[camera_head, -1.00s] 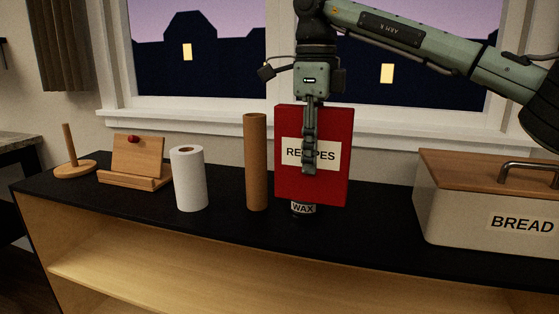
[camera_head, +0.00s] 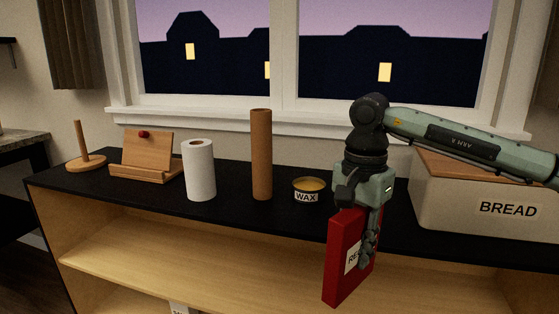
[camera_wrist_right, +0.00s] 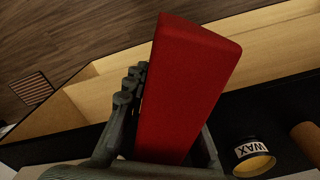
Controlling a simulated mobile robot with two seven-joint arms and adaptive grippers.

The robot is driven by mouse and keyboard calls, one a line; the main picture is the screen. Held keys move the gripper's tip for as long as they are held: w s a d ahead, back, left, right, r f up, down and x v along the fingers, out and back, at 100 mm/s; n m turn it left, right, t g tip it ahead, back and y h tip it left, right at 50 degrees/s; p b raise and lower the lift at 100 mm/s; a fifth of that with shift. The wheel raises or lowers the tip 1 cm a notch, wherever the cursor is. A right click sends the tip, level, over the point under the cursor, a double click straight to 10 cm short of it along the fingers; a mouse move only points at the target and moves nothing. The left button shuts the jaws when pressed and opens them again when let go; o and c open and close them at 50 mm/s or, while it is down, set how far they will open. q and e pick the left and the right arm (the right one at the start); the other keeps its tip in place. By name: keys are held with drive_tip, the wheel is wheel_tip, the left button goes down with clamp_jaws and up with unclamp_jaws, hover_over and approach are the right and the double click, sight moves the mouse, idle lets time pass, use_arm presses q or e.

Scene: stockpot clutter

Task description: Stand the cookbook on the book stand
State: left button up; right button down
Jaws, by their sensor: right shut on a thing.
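The red cookbook (camera_head: 343,270), with a white label, is held upright by my right gripper (camera_head: 368,235) in front of the counter's front edge, right of centre. The gripper's fingers clasp its upper part; in the right wrist view the cookbook (camera_wrist_right: 190,85) sits between the fingers (camera_wrist_right: 165,140). The wooden book stand (camera_head: 142,155) stands on the black counter at the left, with a small red ball on its back panel. The cookbook is well apart from it. My left gripper is in neither view.
Between stand and cookbook are a white paper roll (camera_head: 200,170), a tall brown tube (camera_head: 261,155) and an open wax tin (camera_head: 308,190). A wooden peg holder (camera_head: 86,162) is at far left, a bread box (camera_head: 480,208) at right. Black counter (camera_head: 235,212) is bare along its front.

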drive_tip(key=s+d+f+n, duration=0.2)
drive_tip(key=f+n, duration=0.2)
drive_tip(key=f, duration=0.1)
drive_tip(key=s+d+f+n, duration=0.2)
drive_tip(key=d+f+n, duration=0.1)
drive_tip(key=f+n, duration=0.2)
drive_tip(key=shift+s+d+f, duration=0.15)
drive_tip(key=shift+s+f, duration=0.2)
drive_tip(key=shift+s, duration=0.05)
drive_tip(key=shift+d, duration=0.1)
